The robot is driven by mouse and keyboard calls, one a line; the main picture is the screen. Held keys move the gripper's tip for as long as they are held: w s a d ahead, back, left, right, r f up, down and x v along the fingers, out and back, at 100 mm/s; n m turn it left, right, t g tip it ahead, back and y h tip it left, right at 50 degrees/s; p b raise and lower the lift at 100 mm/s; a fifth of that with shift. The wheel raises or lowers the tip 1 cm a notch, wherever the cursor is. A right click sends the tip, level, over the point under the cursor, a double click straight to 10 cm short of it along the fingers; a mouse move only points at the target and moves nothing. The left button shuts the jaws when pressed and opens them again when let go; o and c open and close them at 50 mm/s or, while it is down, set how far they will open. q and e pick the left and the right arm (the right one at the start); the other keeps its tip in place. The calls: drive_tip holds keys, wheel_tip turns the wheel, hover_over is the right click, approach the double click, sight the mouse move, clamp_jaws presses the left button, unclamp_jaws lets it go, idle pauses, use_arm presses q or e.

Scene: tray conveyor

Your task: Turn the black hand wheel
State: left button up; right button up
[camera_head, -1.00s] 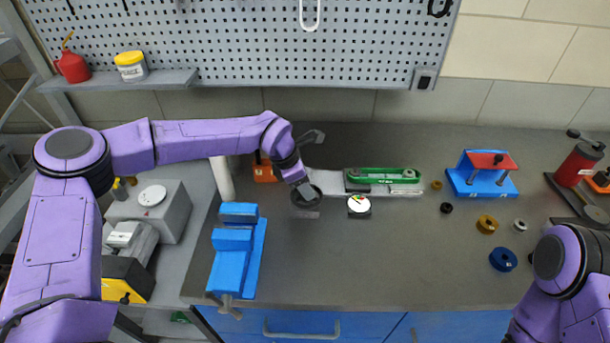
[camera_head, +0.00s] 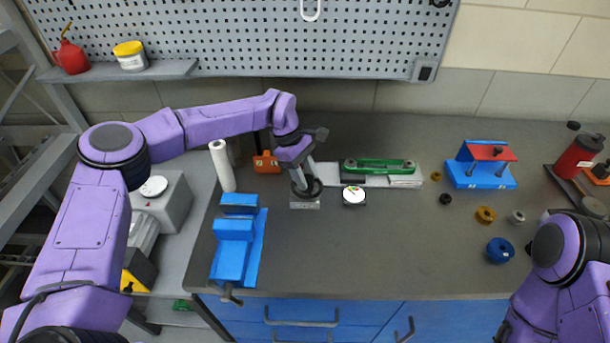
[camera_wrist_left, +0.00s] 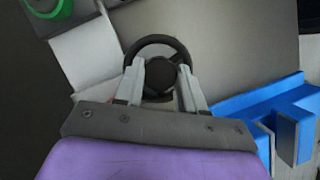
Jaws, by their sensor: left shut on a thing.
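The black hand wheel (camera_head: 314,188) stands on a small grey base (camera_head: 304,205) on the dark worktop, right of the blue vise. My left gripper (camera_head: 302,186) is at the wheel, coming down from above and behind. In the left wrist view the wheel (camera_wrist_left: 160,49) shows as a black ring with a round hub, and the two light fingers (camera_wrist_left: 157,80) reach over its near part. The left gripper is shut on the wheel; the exact contact is partly hidden by the fingers. My right arm shows at the lower right, its gripper out of view.
A blue vise (camera_head: 233,250) stands left of the wheel. An orange block (camera_head: 266,162) and a white roll (camera_head: 222,166) are behind. The front middle worktop is clear.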

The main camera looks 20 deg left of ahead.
use_arm(q)
drive_tip(key=shift+m, duration=0.5)
drive_tip(key=o, duration=1)
drive_tip(key=shift+o, duration=0.2)
drive_tip(key=shift+w+a+r, duration=0.1)
drive_tip(key=shift+a+r, duration=0.05)
drive_tip(key=shift+r, duration=0.05)
drive_tip(key=b+v, duration=0.2)
drive_tip(key=v, duration=0.8)
drive_tip(key=shift+b, duration=0.4)
drive_tip(key=shift+w, duration=0.1)
